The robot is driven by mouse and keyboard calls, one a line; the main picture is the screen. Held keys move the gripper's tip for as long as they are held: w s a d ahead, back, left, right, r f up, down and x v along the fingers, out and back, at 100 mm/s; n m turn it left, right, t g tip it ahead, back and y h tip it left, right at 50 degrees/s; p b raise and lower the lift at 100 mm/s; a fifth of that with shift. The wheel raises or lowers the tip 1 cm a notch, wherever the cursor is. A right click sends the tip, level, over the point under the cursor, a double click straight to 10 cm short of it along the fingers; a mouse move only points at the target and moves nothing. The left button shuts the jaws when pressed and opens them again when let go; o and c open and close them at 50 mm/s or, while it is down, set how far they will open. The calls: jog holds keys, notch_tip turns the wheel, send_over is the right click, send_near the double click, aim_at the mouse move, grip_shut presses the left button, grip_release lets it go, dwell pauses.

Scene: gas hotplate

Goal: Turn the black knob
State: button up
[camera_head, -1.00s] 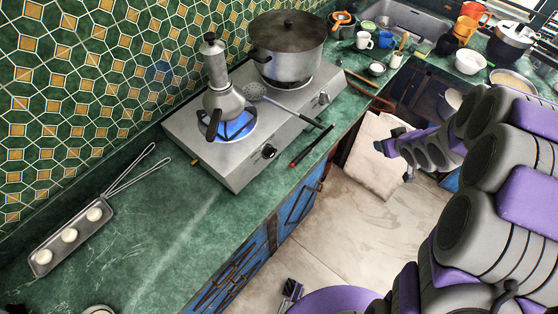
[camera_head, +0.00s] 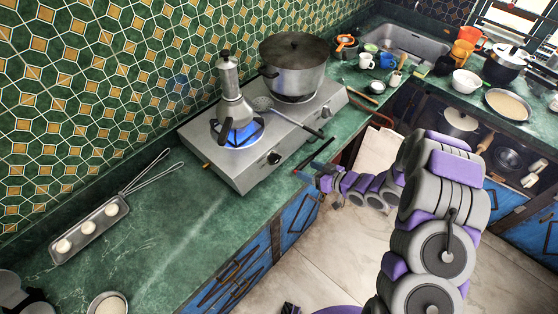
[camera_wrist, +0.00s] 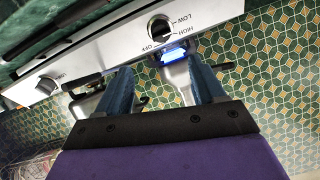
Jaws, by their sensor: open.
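The gas hotplate (camera_head: 235,172) stands on the green counter with a near black knob (camera_head: 274,158) and a far one (camera_head: 326,113) on its front. A blue flame burns under the moka pot (camera_head: 236,100). My gripper (camera_head: 312,178) is in front of the counter edge, below and to the right of the near knob. In the wrist view, the gripper (camera_wrist: 162,78) is open, its two blue fingers apart with no knob between them. A black knob (camera_wrist: 160,28) with OFF, HIGH and LOW labels lies beyond the fingertips. Another knob (camera_wrist: 47,86) is at left.
A large lidded pot (camera_head: 294,65) stands on the far burner. A skimmer (camera_head: 290,115) lies across the hotplate, its handle reaching past the front edge. A red-and-black stick (camera_head: 318,152) lies on the counter beside the hotplate. The counter left of the hotplate is largely clear.

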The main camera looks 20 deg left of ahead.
aim_at(279, 160)
jog(key=x, duration=1.5)
jog(key=shift+a, duration=0.1)
jog(key=c, duration=1)
jog(key=shift+m, duration=0.3)
jog(key=m+t+p, duration=0.1)
jog(key=m+p, duration=0.1)
jog(key=m, duration=0.2)
jog(key=shift+r+m, duration=0.1)
jog(key=shift+m, duration=0.3)
jog(key=shift+m+t+h+p, duration=0.4)
jog(key=shift+m+p, duration=0.5)
jog(key=shift+m, duration=1.2)
